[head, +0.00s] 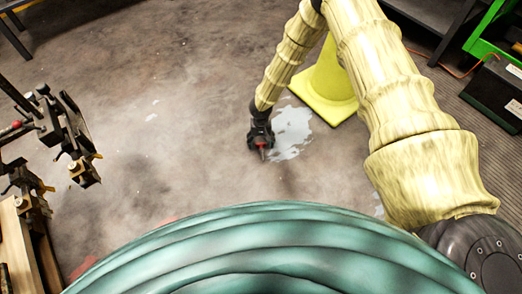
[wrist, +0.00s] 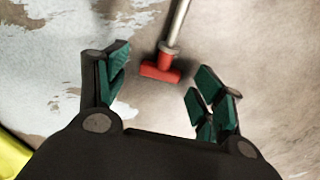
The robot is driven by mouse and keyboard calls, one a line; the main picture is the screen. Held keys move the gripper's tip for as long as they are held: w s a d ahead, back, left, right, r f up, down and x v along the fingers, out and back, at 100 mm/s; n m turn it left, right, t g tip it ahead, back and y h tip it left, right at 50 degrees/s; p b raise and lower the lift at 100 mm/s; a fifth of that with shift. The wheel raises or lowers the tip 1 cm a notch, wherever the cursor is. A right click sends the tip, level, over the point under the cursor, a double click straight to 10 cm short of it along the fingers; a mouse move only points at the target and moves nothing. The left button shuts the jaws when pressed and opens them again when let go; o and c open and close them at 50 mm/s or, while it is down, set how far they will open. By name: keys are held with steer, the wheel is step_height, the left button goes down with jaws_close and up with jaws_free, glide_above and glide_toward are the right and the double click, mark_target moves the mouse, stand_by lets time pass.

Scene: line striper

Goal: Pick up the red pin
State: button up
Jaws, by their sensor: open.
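The red pin (wrist: 160,69) shows in the wrist view as a red T-shaped head with a metal collar and a pale shaft running up to the top edge. It lies just beyond and between the fingertips of my gripper (wrist: 160,88), with no finger touching it. My gripper is open, its green-padded fingers apart with nothing between them. In the head view my gripper (head: 262,146) points down near the floor, and a small bit of the red pin (head: 262,147) shows at its tip. The rest of the pin is hidden or too small to make out there.
A yellow cone (head: 328,85) stands on the floor right of my gripper, beside a pale floor patch (head: 291,132). A black machine with clamps (head: 70,140) stands at the left. A green-framed rack (head: 490,40) is at the upper right. Floor left of the gripper is clear.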

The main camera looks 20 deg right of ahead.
steer(key=shift+f, duration=0.15)
steer(key=shift+c, duration=0.2)
steer(key=c, duration=1.1)
steer(key=shift+c, duration=0.2)
